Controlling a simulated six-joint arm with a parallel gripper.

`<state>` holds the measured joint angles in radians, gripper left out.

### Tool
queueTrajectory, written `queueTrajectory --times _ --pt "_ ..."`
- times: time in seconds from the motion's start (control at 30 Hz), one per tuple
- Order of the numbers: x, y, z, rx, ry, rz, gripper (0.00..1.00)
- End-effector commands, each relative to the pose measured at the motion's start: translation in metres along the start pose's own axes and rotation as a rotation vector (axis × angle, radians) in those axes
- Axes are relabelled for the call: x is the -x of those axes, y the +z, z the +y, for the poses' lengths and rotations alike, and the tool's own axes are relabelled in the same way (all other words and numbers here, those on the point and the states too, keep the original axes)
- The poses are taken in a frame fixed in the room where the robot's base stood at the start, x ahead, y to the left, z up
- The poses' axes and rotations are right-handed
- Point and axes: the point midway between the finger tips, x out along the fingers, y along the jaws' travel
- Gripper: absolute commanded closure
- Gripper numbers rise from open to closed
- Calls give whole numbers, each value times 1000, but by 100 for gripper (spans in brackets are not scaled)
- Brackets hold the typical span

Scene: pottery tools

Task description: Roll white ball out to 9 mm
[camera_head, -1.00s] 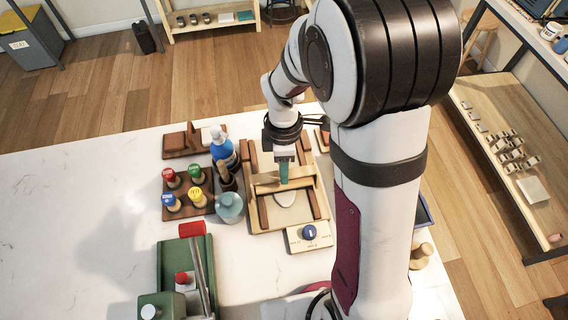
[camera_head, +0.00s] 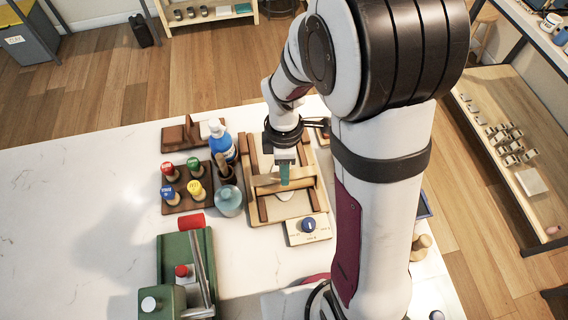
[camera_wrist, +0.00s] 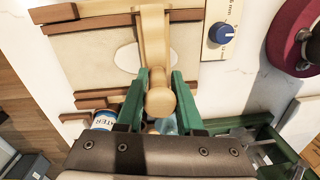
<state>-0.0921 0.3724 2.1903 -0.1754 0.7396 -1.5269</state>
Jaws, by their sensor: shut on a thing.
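The white ball is now a flat pale slab (camera_wrist: 127,58) on the canvas-coloured board (camera_wrist: 85,60); parts of it show beside the roller in the wrist view. In the head view a small part of the slab (camera_head: 285,195) shows at the roller's near side. A wooden rolling pin (camera_wrist: 154,40) lies across the board and covers the slab's middle. My gripper (camera_head: 285,175) is shut on the pin, its green fingers either side of the round knob (camera_wrist: 160,101). The slab's thickness cannot be read.
Wooden strips (camera_head: 262,208) flank the board. A dial box (camera_head: 308,229) with a blue knob stands at its near right corner. Left are a blue-white bottle (camera_head: 222,143), a glass jar (camera_head: 229,201), and a rack of coloured stamps (camera_head: 186,190). A green press (camera_head: 176,259) stands front left. The far-left tabletop is clear.

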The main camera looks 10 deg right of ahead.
Motion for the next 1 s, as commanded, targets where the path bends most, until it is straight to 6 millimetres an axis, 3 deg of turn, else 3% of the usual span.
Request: queueTrajectory --times 0.27,0.7,1.0 --pt "-1 0 -2 1 -7 -2 100" --pt "58 0 -3 1 0 0 100" --pt "65 0 -4 0 -3 -1 100"
